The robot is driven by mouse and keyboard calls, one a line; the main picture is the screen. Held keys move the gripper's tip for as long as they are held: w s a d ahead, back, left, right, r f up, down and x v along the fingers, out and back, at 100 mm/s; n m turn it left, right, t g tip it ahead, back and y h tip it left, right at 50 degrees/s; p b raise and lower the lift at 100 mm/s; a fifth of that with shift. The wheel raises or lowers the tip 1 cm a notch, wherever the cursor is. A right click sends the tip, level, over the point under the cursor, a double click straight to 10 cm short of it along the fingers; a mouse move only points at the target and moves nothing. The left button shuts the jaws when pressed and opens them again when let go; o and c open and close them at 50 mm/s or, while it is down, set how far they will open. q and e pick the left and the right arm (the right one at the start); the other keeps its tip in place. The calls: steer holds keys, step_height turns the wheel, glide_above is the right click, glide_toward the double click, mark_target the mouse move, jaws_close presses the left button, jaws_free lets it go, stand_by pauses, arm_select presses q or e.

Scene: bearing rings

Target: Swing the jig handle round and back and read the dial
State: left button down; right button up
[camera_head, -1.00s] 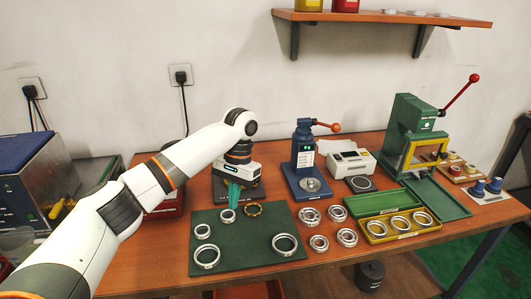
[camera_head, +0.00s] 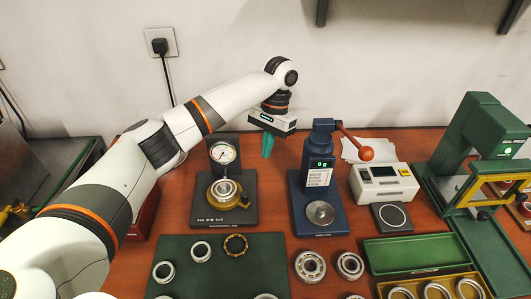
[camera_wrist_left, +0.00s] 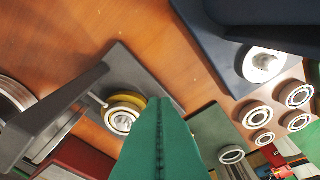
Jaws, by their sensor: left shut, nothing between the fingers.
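The jig is a dark base plate (camera_head: 205,213) with a round white dial (camera_head: 223,153) on a post at its back. A silver bearing ring (camera_head: 224,188) sits in its brass-coloured holder (camera_head: 241,201). The dial has a dark needle, but its reading is too small to tell. I cannot clearly make out the handle. My left gripper (camera_head: 267,145), with teal fingers, is shut and empty, above and to the right of the jig. In the left wrist view its fingers (camera_wrist_left: 158,140) partly cover the jig's brass holder (camera_wrist_left: 128,102). My right gripper is not in view.
A blue press (camera_head: 318,180) with a red-knobbed lever stands right of the jig. A white instrument (camera_head: 384,184) and a green press (camera_head: 480,145) stand farther right. A green mat (camera_head: 215,265) with several rings lies in front. Bare table shows between jig and blue press.

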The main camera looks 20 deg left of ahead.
arm_select(q)
steer(key=x, duration=0.9)
steer(key=shift+s+p, duration=0.1)
steer(key=shift+p, duration=0.2)
steer(key=s, duration=0.2)
steer(key=s+a+p, duration=0.1)
steer(key=shift+r, duration=0.4)
steer(key=shift+s+f, duration=0.1)
steer(key=shift+s, duration=0.25)
